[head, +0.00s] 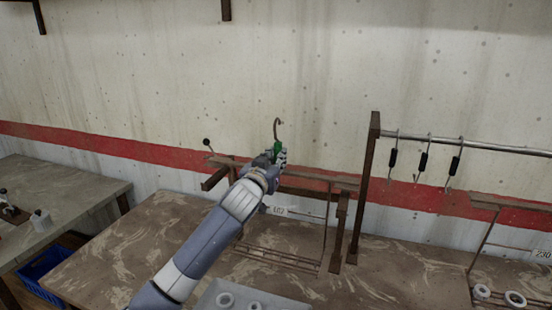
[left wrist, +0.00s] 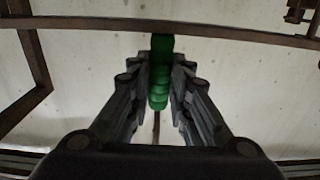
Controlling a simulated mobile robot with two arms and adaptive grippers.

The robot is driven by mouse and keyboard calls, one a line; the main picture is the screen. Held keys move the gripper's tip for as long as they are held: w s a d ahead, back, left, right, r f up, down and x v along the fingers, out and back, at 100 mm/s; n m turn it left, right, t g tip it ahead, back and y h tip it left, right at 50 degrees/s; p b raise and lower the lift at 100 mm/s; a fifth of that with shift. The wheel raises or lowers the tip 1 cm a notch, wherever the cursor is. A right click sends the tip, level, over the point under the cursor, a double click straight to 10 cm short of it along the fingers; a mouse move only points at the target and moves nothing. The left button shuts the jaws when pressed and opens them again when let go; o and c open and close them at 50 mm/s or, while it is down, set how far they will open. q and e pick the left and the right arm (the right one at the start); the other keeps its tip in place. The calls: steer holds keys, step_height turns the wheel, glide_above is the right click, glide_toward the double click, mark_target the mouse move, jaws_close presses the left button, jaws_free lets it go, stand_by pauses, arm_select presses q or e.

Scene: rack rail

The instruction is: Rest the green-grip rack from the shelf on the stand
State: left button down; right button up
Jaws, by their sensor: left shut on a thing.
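The green grip (head: 278,147) of the rack shows at my left gripper (head: 274,160) in the head view, with a metal hook rising above it. In the left wrist view the green grip (left wrist: 160,72) stands between the two dark fingers of my left gripper (left wrist: 160,88), which are shut on it. A rusty brown stand (head: 342,215) is at and just right of the gripper, over the table. My arm hides part of what is below the grip, so I cannot tell how the wire frame there joins it. My right gripper is not in view.
Several dark-gripped hooks (head: 424,162) hang on a metal rail (head: 480,146) to the right, beside a brown post (head: 367,180). A grey tray (head: 208,301) with white rings is at the front. Another table (head: 85,197) and a blue crate (head: 42,263) are left.

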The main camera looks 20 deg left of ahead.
arm_select(q)
steer(key=shift+f+b, duration=0.75)
steer(key=shift+f, duration=0.7)
steer(key=c, duration=1.4)
jaws_free()
steer(key=shift+o, duration=1.4)
steer(key=shift+f, duration=0.15)
steer(key=s+p, duration=0.3)
steer(key=s, duration=0.8)
steer(key=shift+a+r, duration=0.15)
steer(key=shift+r, duration=0.05)
